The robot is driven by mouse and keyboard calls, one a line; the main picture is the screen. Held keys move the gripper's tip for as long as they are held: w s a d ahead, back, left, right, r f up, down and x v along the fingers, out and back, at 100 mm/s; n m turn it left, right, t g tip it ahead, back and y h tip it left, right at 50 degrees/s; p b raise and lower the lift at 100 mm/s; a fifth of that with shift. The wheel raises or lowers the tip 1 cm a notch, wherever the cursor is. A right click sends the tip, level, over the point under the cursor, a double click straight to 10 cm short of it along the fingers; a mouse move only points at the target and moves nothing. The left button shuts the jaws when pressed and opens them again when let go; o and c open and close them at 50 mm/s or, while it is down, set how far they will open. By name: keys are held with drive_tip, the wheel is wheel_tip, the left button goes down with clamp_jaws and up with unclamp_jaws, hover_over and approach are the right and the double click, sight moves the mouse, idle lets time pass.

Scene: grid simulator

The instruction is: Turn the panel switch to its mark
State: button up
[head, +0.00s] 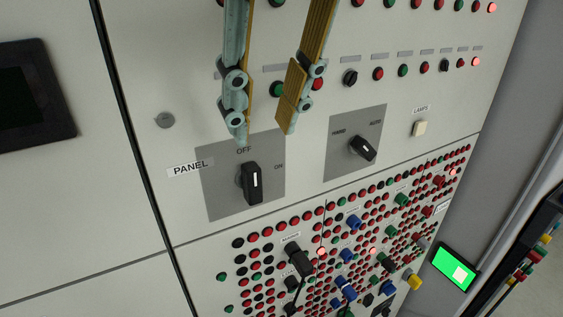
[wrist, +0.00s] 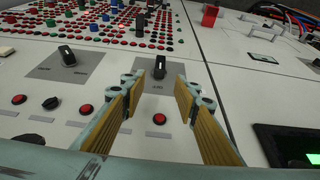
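The panel switch (head: 251,183) is a black rotary knob with a white line, on a grey plate marked OFF above and ON to the right, beside a PANEL label (head: 190,167). Its white line stands near upright, towards OFF. In the wrist view the switch (wrist: 159,67) shows upside down, in the gap beyond my fingertips. My gripper (head: 264,134) is open and empty, its fingertips above the switch in the head view. The wrist view (wrist: 157,83) also shows the two fingers apart with nothing between them. I see no contact with the knob.
A second black knob (head: 362,148) on a HAND/AUTO plate is to the right. A lamps button (head: 419,128) is further right. Below is a dense field of red, green and blue buttons and knobs (head: 340,250). Push buttons (head: 378,74) line the panel above.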

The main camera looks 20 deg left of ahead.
sight(254, 170)
drive_tip(key=x, duration=1.3)
drive_tip(key=shift+r+b, duration=0.1)
drive_tip(key=shift+b, duration=0.3)
drive_tip(key=shift+c, duration=0.3)
drive_tip(key=c, duration=0.5)
